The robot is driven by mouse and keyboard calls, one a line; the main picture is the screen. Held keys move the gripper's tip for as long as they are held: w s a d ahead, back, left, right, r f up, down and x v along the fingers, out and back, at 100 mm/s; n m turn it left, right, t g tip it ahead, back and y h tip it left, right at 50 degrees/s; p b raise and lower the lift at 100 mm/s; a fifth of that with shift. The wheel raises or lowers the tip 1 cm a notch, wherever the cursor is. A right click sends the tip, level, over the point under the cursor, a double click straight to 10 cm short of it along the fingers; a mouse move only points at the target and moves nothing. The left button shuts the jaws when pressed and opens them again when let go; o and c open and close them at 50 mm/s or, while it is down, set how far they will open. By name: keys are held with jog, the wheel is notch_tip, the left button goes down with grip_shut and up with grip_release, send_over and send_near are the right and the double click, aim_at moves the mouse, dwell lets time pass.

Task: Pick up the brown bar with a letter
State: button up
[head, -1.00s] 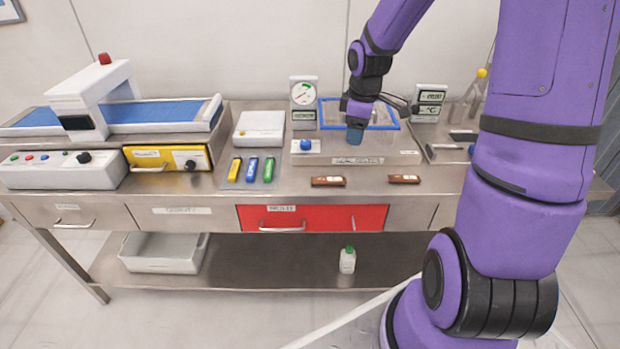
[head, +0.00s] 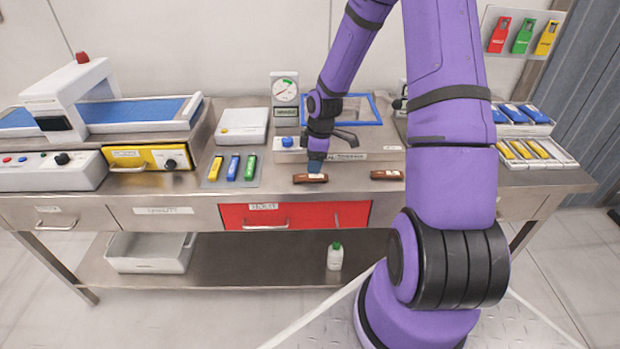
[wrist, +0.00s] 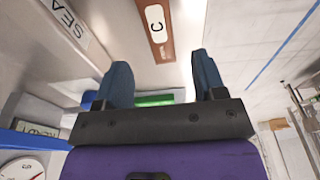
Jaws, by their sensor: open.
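A brown bar with a white label (head: 310,179) lies on the steel table near its front edge. In the wrist view a brown bar (wrist: 168,47) shows at the top, with the letter C on its white label. A second brown bar (head: 387,175) lies farther right; its label is too small to read. My gripper (head: 316,167) is over the left bar in the head view. In the wrist view its two blue fingers (wrist: 160,68) are spread with nothing between them, and the bar is beyond their tips. I cannot tell the exact height gap.
Yellow, blue and green sticks (head: 233,168) lie on a grey mat to the left. The sealer box (head: 345,155) with a blue knob stands just behind the bars. Trays with blue and yellow items (head: 525,150) are at the right. Table space between the two bars is clear.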

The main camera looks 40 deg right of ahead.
aim_at(311, 176)
jog(key=shift+w+a+f, duration=0.1)
jog(key=shift+a+f, duration=0.05)
jog(key=shift+f, duration=1.2)
jog(key=shift+w+a+f, duration=0.1)
jog(key=shift+f, duration=1.2)
jog(key=shift+c, duration=0.2)
jog(key=c, duration=1)
